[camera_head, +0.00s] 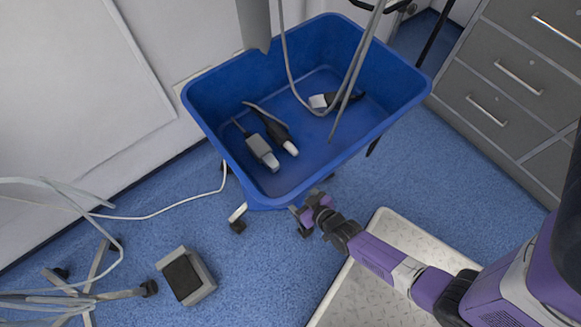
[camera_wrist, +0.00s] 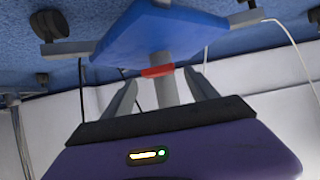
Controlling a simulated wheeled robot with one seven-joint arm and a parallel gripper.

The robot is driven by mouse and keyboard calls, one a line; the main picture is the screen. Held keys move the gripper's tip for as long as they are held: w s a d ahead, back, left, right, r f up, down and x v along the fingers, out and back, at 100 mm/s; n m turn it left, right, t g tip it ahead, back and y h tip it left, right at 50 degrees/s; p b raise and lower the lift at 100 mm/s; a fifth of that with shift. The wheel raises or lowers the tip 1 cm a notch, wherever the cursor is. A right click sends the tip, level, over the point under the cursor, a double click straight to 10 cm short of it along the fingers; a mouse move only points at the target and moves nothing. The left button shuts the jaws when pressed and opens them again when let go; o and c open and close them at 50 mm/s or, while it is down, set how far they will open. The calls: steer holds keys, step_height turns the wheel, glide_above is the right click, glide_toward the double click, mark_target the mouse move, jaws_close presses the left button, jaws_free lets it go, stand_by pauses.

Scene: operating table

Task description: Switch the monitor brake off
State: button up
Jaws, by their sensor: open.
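In the head view, my gripper (camera_head: 310,208) is low at the near edge of the blue bin (camera_head: 215,140), beside the wheeled base under it. In the wrist view, my open gripper (camera_wrist: 162,80) has one finger on each side of a grey post (camera_wrist: 166,93). A small red piece (camera_wrist: 158,71) shows on that post between the fingertips, below a blue part (camera_wrist: 155,32) in the picture. No clear contact shows, and I cannot tell whether the red piece is the monitor brake. The monitor is not identifiable in either view.
A foot pedal (camera_head: 186,276) lies on the floor, with a wheeled stand (camera_head: 85,295) and loose cables further left. A metal plate (camera_head: 385,228) is at right; grey drawers (camera_head: 490,105) stand behind it.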

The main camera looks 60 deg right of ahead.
steer(key=v, duration=0.2)
steer(key=shift+s+r+p, duration=0.15)
steer(key=shift+s+p, duration=0.15)
steer(key=shift+p, duration=0.05)
stand_by(0.4)
